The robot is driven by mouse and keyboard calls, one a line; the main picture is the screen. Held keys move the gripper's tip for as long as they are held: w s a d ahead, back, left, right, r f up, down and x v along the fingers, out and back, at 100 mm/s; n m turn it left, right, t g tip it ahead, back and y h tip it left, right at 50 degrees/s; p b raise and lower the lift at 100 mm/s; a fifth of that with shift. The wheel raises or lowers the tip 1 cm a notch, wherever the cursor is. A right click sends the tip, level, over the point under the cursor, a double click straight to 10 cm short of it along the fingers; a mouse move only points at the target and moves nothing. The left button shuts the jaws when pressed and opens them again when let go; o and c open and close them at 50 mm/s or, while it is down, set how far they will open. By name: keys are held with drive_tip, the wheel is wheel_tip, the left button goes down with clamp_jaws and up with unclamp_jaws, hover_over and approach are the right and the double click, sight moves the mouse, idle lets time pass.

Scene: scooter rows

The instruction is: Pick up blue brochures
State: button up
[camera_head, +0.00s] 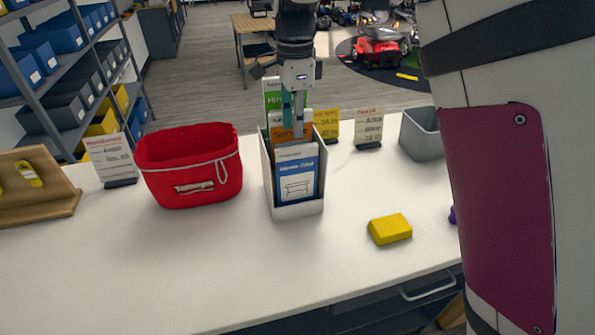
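The blue brochures (297,183) stand upright in the front slot of a white holder (297,211) on the white counter. Orange brochures (283,139) and green ones (272,93) stand higher behind them. My gripper (298,128) points down over the holder from above. Its narrow fingers overlap the green and orange brochures in the picture, above the top edge of the blue ones. I cannot tell whether the fingers touch any brochure or how far apart they are.
A red fabric basket (190,170) stands left of the holder. A yellow block (390,229) lies to the right. Sign cards (368,128) and a grey bin (422,135) stand at the back right. A wooden stand (35,185) is at far left. The counter's front is clear.

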sight(296, 147)
drive_tip(key=f, duration=0.3)
drive_tip(key=f+p, duration=0.1)
drive_tip(key=f, duration=0.3)
drive_tip(key=shift+s+d+f, duration=0.1)
drive_tip(key=shift+s, duration=0.1)
clamp_jaws()
